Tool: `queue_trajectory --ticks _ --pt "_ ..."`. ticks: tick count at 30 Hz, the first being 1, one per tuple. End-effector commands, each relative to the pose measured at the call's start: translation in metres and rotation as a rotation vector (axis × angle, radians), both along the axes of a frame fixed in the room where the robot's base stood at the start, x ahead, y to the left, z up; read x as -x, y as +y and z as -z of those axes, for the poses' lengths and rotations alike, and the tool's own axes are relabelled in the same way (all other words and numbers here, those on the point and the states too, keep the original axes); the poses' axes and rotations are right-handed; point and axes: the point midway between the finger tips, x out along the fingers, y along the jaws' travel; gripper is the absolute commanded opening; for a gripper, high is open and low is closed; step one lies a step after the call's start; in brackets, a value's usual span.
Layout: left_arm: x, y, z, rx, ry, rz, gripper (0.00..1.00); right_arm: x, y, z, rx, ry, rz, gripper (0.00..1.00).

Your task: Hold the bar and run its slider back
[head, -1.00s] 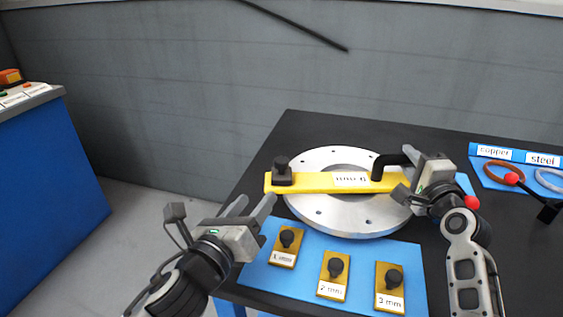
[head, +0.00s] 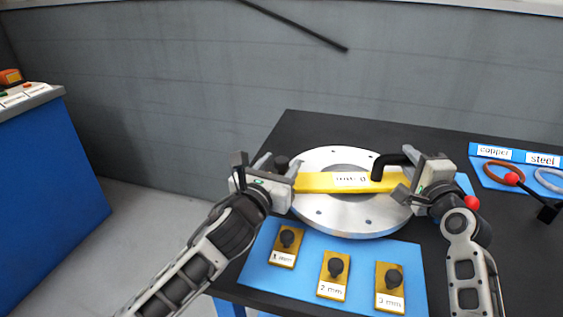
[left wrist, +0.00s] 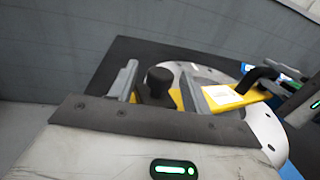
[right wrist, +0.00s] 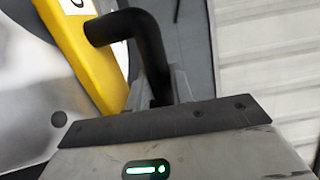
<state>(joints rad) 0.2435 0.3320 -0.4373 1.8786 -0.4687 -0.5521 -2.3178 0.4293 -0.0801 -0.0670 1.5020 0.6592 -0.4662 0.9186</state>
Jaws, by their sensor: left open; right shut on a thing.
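The yellow bar (head: 345,182) lies across the round metal flange (head: 340,217), with a white label on its top. My right gripper (head: 405,168) is shut on the black bent handle (head: 387,160) at the bar's right end; the handle also shows in the right wrist view (right wrist: 150,45). The slider, with a black knob (left wrist: 158,84), is at the bar's left end. My left gripper (left wrist: 165,88) is open, with one finger on each side of the knob and a gap visible to it. In the head view my left gripper (head: 278,165) partly hides the slider.
A blue mat (head: 258,270) in front holds three brass plates with black knobs, labelled 1 mm (head: 286,247), 2 mm (head: 334,277) and 3 mm (head: 389,289). The table's back left is bare.

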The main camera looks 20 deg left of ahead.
Motion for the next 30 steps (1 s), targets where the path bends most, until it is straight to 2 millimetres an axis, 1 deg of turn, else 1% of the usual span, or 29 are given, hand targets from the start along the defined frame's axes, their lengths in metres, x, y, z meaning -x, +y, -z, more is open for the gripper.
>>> queue_trajectory --ticks 1,4,13,14,15,17,18,19,23,26,30 --pt "-0.005 -0.001 -0.001 0.001 -0.001 0.000 0.49 0.000 0.000 -0.004 -0.007 -0.007 0.001 0.00" --pt "-0.011 -0.001 0.000 0.000 0.000 0.000 0.49 0.000 0.000 -0.004 -0.007 -0.007 0.001 0.00" --pt "-0.013 -0.002 0.000 0.001 0.000 0.001 0.49 0.000 0.000 -0.004 -0.007 -0.007 0.001 0.00" --pt "-0.013 -0.002 0.000 0.001 0.000 0.001 0.43 0.000 0.000 -0.004 -0.007 -0.007 0.001 0.00" --pt "-0.013 -0.002 0.000 0.001 0.000 0.001 0.32 0.000 0.000 -0.004 -0.007 -0.007 0.001 0.00" --pt "-0.013 -0.002 0.000 0.001 0.000 0.001 0.15 0.000 0.000 -0.004 -0.007 -0.007 0.001 0.00" --pt "-0.013 -0.002 0.000 0.001 0.000 0.001 0.04 0.000 0.000 -0.004 -0.007 -0.007 0.001 0.00" --pt "-0.013 -0.002 0.000 0.001 0.000 0.001 0.00 0.000 0.000 -0.004 -0.007 -0.007 0.001 0.00" --pt "-0.014 -0.005 0.000 0.001 0.000 0.001 0.00 0.000 0.000 -0.004 -0.007 -0.007 0.001 0.00" --pt "-0.018 -0.020 -0.001 0.002 0.000 0.004 0.00 0.000 0.000 -0.004 -0.007 -0.006 0.000 0.00" --pt "-0.026 -0.048 -0.001 0.003 -0.001 0.004 0.00 0.000 0.001 -0.004 -0.007 -0.006 -0.001 0.00"
